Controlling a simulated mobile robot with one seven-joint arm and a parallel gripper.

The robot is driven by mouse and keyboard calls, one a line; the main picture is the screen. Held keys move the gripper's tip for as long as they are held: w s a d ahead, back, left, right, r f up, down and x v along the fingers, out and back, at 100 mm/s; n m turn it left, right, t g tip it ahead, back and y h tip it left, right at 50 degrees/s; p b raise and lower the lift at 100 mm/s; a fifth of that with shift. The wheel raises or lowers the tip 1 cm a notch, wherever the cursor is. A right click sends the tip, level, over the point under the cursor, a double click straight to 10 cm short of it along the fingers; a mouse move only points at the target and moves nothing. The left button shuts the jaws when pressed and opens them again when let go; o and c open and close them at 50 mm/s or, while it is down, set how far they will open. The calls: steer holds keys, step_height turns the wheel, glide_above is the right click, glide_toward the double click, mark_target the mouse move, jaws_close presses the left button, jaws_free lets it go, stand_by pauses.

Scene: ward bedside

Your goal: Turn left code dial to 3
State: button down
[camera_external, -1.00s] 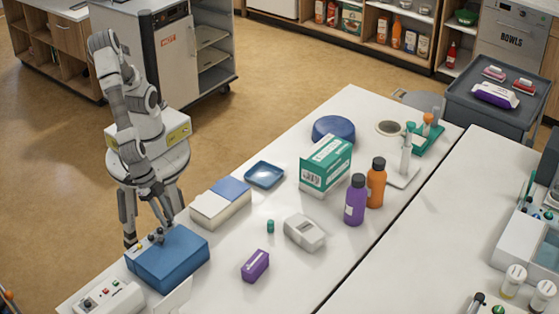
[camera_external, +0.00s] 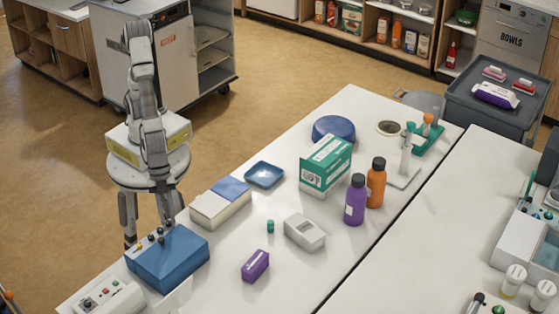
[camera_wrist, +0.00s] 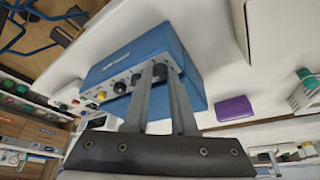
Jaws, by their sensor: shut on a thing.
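A blue box (camera_external: 168,262) with a row of small dials stands on the near left end of the white table. In the wrist view, the blue box (camera_wrist: 150,50) shows its dial face, with a yellow knob (camera_wrist: 101,96) at one end and black dials (camera_wrist: 119,88) along it. My gripper (camera_wrist: 161,70) is at the right end of this row, shut on a black dial there, which the fingers partly cover. In the external view, my gripper (camera_external: 170,220) reaches down at the box's far edge. The dial's number cannot be read.
A white panel with buttons (camera_external: 108,300) stands beside the box at front left. A white box with a blue lid (camera_external: 222,203) stands close behind it.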

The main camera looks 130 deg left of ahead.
steer(key=m+p, duration=0.1)
steer(key=m, duration=0.1)
steer(key=m+g+h+p, duration=0.1)
steer(key=m, duration=0.1)
steer(key=shift+w+a+r, duration=0.1)
steer(key=shift+w+a, duration=0.05)
steer(key=shift+a, duration=0.05)
steer(key=shift+m+g+p, duration=0.7)
steer(key=shift+m+p, duration=0.4)
steer(key=shift+m, duration=0.4)
steer(key=shift+f, duration=0.2)
steer(key=c, duration=1)
jaws_free()
steer(key=shift+w, duration=0.1)
steer(key=shift+h, duration=0.3)
